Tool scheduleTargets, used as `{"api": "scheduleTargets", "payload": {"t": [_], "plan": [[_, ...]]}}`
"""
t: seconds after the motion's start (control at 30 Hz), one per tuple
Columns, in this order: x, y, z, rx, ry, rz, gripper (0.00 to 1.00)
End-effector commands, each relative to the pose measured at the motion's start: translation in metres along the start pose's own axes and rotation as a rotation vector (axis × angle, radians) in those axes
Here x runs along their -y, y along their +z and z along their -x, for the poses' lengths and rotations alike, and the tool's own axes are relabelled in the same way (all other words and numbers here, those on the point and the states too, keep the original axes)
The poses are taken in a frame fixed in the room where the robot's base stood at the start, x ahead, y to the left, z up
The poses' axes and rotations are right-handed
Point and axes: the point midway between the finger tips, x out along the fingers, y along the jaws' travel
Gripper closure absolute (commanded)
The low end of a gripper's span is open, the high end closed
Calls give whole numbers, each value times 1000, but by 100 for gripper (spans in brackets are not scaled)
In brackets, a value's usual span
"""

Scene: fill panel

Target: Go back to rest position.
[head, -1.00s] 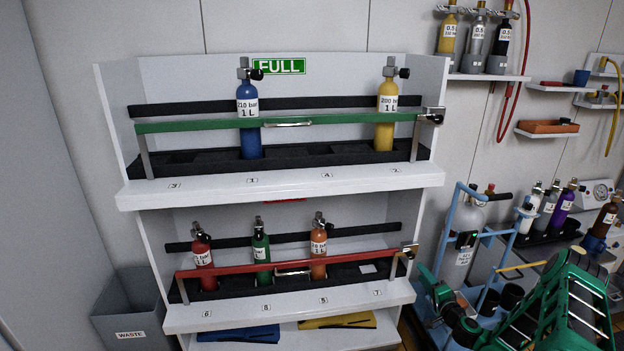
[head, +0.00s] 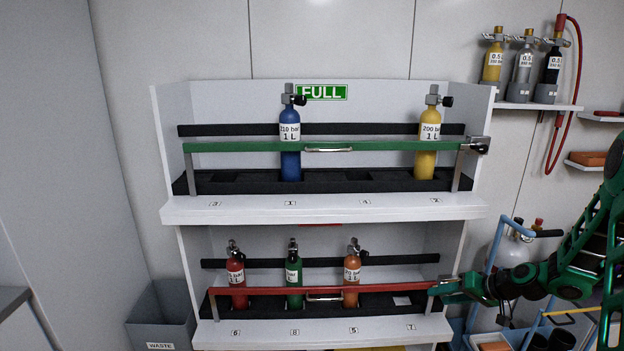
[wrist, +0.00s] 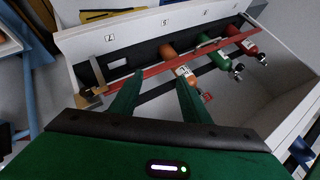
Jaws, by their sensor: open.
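My gripper (head: 438,288) is at the right end of the lower rack's red bar (head: 330,290) in the head view. In the wrist view its two green fingers (wrist: 160,82) are apart with nothing between them. They point at the lower shelf; whether they touch the bar I cannot tell. The red bar lies across the red (head: 236,274), green (head: 294,270) and orange (head: 351,272) cylinders. On the upper shelf the green bar (head: 370,146) lies across a blue cylinder (head: 290,150) and a yellow cylinder (head: 427,148).
A grey waste bin (head: 160,318) stands left of the rack. A wall shelf (head: 535,105) with small cylinders is at the upper right. A blue-framed cart (head: 490,262) with a grey cylinder stands at the lower right, near my arm. The floor is mostly hidden.

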Motion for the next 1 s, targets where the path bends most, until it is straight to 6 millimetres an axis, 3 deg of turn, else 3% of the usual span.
{"api": "scheduleTargets", "payload": {"t": [0.57, 1.0], "plan": [[51, 63, 161, 286, 385, 36, 57], [90, 146, 295, 375, 624, -123, 57]]}}
